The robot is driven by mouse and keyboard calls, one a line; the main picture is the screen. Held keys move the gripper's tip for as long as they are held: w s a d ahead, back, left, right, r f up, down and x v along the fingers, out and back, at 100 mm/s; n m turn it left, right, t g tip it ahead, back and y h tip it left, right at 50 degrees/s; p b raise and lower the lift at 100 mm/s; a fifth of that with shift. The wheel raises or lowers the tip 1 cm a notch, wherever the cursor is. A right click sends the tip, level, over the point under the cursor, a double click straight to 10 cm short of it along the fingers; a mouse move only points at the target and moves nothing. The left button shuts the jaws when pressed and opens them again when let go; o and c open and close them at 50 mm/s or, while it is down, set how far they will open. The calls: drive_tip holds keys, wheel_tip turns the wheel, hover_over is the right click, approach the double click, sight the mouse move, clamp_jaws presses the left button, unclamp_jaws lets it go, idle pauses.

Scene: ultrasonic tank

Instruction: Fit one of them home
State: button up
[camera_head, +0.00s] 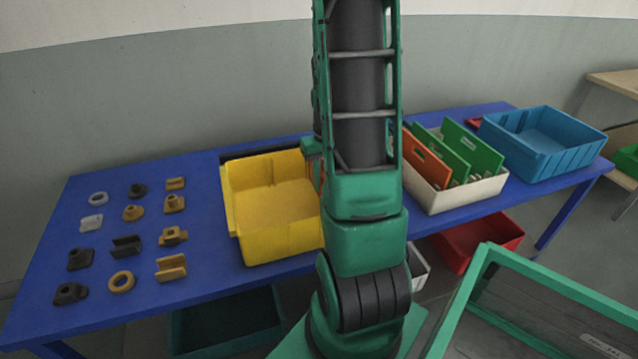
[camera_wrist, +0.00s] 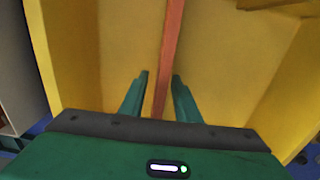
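A thin orange-red panel (camera_wrist: 168,45) shows edge-on in the wrist view. It runs from the top edge down between my two green fingers. My gripper (camera_wrist: 160,78) is over the yellow bin (camera_wrist: 100,70), with a visible gap beside the panel, most clearly on the left. The yellow bin (camera_head: 277,240) stands on the table in the head view. To its right is a white box (camera_head: 480,192) holding an orange panel (camera_head: 425,158) and green panels (camera_head: 470,148), upright or slightly tilted. In the head view my arm hides most of my gripper and part of the bin.
Several small black, tan and white parts, including a tan ring (camera_head: 121,282), lie on the blue table (camera_head: 205,225) at the left. A blue bin (camera_head: 545,155) stands at the right end. A red bin (camera_head: 480,240) is below the table.

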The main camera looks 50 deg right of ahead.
wheel_tip(320, 180, up, 11)
drive_tip(key=shift+f, duration=0.2)
idle(0.7)
drive_tip(key=s+a+r, duration=0.4)
drive_tip(key=s+a, duration=0.9)
drive_tip(key=a, duration=0.5)
drive_tip(key=shift+s+r, duration=0.15)
drive_tip(key=shift+s, duration=0.1)
drive_tip(key=shift+w+f, duration=0.25)
drive_tip(key=shift+w, duration=0.35)
